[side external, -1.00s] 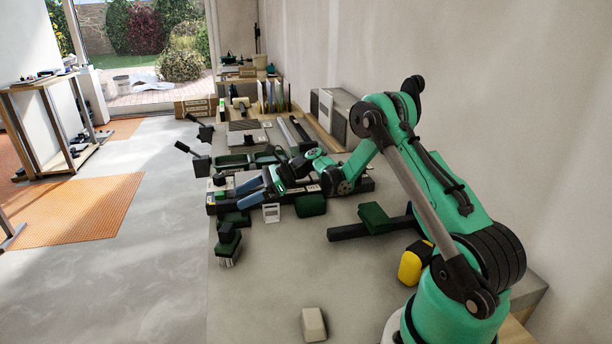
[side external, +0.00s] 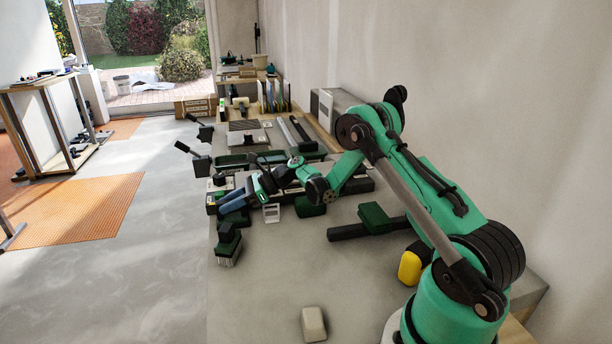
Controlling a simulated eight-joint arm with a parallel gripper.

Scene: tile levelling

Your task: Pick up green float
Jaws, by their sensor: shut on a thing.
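My gripper (side external: 233,201) reaches left from my arm over the work surface, its two blue-grey fingers pointing left and close together. It is shut on the green float (side external: 237,217), a small dark green piece low at the fingertips, mostly hidden by the fingers. The grip itself is too small to see clearly. I cannot tell whether the float is clear of the surface.
A green-topped brush (side external: 228,247) stands just in front of the gripper. A dark green block (side external: 309,206) and a white frame (side external: 271,213) lie to its right. Another green block (side external: 376,217) rests on a black bar (side external: 350,232). The front surface is mostly clear around a pale block (side external: 314,324).

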